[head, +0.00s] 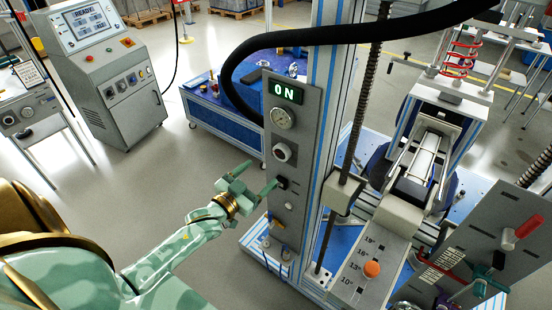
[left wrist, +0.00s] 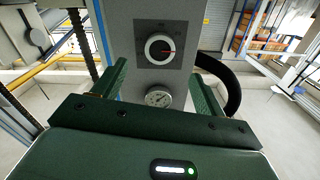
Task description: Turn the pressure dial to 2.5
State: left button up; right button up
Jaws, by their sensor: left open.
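The pressure dial (head: 283,152) is a round knob with a white ring on the grey control panel (head: 308,170), below a round gauge (head: 283,119). In the left wrist view the dial (left wrist: 159,48) shows a dark centre and a red mark toward the right; its scale numbers are too small to read. My left gripper (head: 262,173) is open and empty, in front of the panel and a little below the dial. In the left wrist view the dial lies beyond and between the open fingers (left wrist: 160,70), apart from them. My right gripper is not in view.
A lit "ON" sign (head: 285,91) tops the panel. A black switch (head: 282,183) sits below the dial, close to a fingertip. A thick black hose (head: 330,35) arches over the panel. A grey control cabinet (head: 105,75) stands back left. The floor left of the panel is clear.

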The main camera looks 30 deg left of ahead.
aim_at(279, 156)
pick_arm(q)
jog(key=w, duration=0.9)
jog(key=shift+d+f+b, duration=0.1)
jog(key=shift+d+b, duration=0.2)
jog(key=shift+b, duration=0.1)
jog(key=c, duration=1)
